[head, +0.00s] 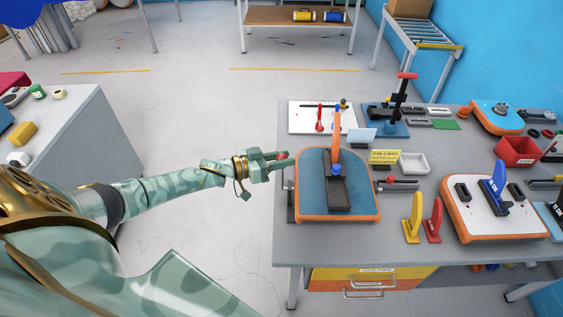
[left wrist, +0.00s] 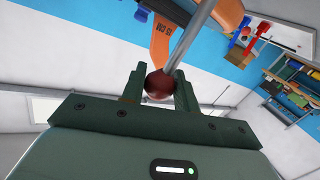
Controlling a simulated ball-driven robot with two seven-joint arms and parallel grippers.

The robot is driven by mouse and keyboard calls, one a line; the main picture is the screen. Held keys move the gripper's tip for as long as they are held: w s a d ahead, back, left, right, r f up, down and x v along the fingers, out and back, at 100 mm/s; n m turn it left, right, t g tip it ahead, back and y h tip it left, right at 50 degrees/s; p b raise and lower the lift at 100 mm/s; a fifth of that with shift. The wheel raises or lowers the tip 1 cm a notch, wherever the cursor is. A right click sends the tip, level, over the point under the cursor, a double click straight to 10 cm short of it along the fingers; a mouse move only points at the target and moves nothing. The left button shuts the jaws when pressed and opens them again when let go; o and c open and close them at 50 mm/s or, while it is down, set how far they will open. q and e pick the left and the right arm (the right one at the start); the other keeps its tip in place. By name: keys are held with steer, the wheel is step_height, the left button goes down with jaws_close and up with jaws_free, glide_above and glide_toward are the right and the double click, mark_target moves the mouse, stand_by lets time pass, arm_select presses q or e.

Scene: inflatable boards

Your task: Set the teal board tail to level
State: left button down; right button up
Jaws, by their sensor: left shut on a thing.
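The teal board tail (head: 313,193), edged in orange, lies at the table's left front. An orange fin (head: 336,125) stands in its dark fin box (head: 341,196), beside a blue knob (head: 337,170). My left gripper (head: 279,160) is at the board's left side. Its fingers are shut on a dark red ball knob (left wrist: 159,85) on a metal rod (left wrist: 190,38). The orange fin also shows in the left wrist view (left wrist: 161,41). From the head, the fingers hide most of the knob. I cannot tell the board's exact tilt. My right gripper is out of view.
A white board tail (head: 480,211) with a blue fin is at the right. Yellow (head: 412,218) and red (head: 433,222) fins stand between the boards. A white tray (head: 414,163) and yellow fin card (head: 384,156) lie behind.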

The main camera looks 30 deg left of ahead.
arm_select(q)
steer(key=c, duration=1.1)
jaws_free()
steer(key=shift+w, duration=0.1)
steer(key=v, duration=1.6)
steer(key=shift+a, duration=0.1)
